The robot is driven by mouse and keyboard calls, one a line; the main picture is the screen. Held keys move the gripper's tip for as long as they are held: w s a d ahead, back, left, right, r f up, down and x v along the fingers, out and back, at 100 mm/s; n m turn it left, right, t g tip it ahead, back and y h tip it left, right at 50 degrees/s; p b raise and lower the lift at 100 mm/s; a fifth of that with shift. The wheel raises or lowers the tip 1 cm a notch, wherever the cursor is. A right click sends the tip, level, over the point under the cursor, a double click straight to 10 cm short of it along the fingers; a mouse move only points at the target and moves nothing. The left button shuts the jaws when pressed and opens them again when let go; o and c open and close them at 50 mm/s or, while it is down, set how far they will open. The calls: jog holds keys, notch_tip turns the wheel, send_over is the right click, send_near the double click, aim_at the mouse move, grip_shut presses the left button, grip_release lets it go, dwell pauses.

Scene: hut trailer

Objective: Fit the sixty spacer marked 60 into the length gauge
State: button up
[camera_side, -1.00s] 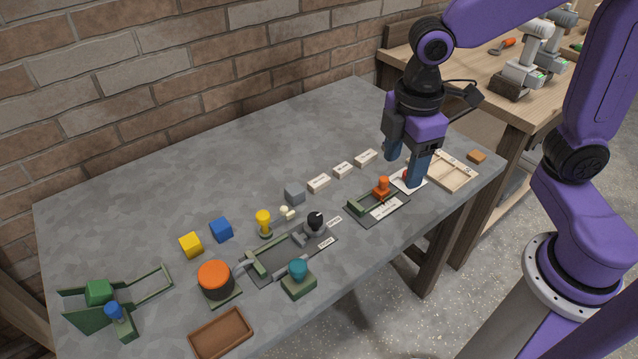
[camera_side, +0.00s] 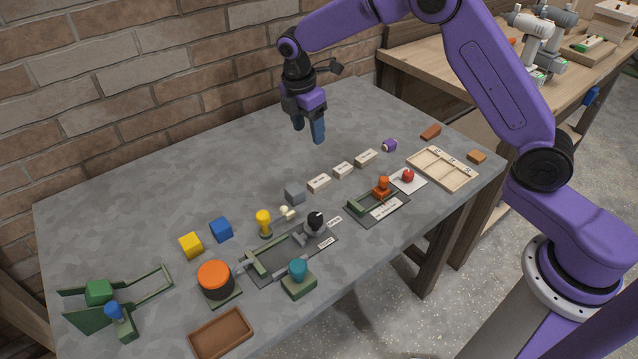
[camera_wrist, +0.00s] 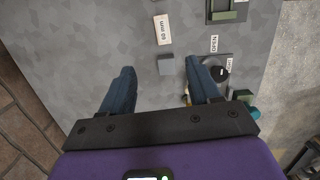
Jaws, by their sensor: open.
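Three pale spacer blocks lie in a row on the grey table. The block nearest the grey cube (camera_side: 318,183) reads "60 mm" in the wrist view (camera_wrist: 162,30). What looks like the length gauge, a dark plate with green blocks and an orange knob (camera_side: 361,206), lies in front of the row. Part of it shows at the wrist view's top edge (camera_wrist: 228,14). My gripper (camera_side: 308,131) is open and empty, high above the table behind the row. Its spread fingers show in the wrist view (camera_wrist: 160,68), with the 60 spacer beyond them.
A grey cube (camera_side: 295,192) sits just left of the row. A fixture with a black knob (camera_side: 315,222) and OPEN label stands in front. A red ball (camera_side: 408,175) on a white card and a divided wooden tray (camera_side: 415,157) are right. The table's back is clear.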

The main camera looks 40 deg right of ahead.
send_over(319, 180)
jog(key=a, duration=0.1)
notch_tip(319, 180, down, 11)
jog(key=shift+w+f, duration=0.15)
jog(key=shift+f, duration=0.05)
jog(key=shift+s+d+f, duration=0.1)
jog(key=shift+d+f, duration=0.1)
jog(key=shift+f, duration=1.15)
jog(key=shift+s+d+f, duration=0.1)
jog(key=shift+d+f, duration=0.1)
jog(key=shift+f, duration=1.1)
jog(key=c, duration=1.1)
